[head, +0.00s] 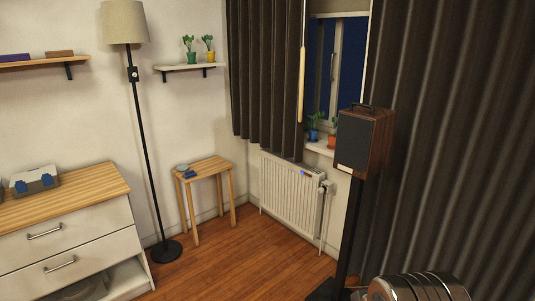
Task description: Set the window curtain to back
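The dark window curtain hangs in two parts. The left part (262,75) is bunched left of the window and ends above the radiator. The right part (455,150) is long and spreads over the right side of the view. Between them the window (345,65) shows dark blue panes and a pale frame. A light wooden rod (302,85) hangs at the inner edge of the left part. A rounded metallic shape at the bottom right may be part of me. I see no gripper in this view.
A speaker (364,142) on a black stand is in front of the window's lower right. A white radiator (290,195) is below the sill. A small wooden table (208,168), floor lamp (140,130) and dresser (70,230) stand left. Wooden floor (240,260) is clear in the middle.

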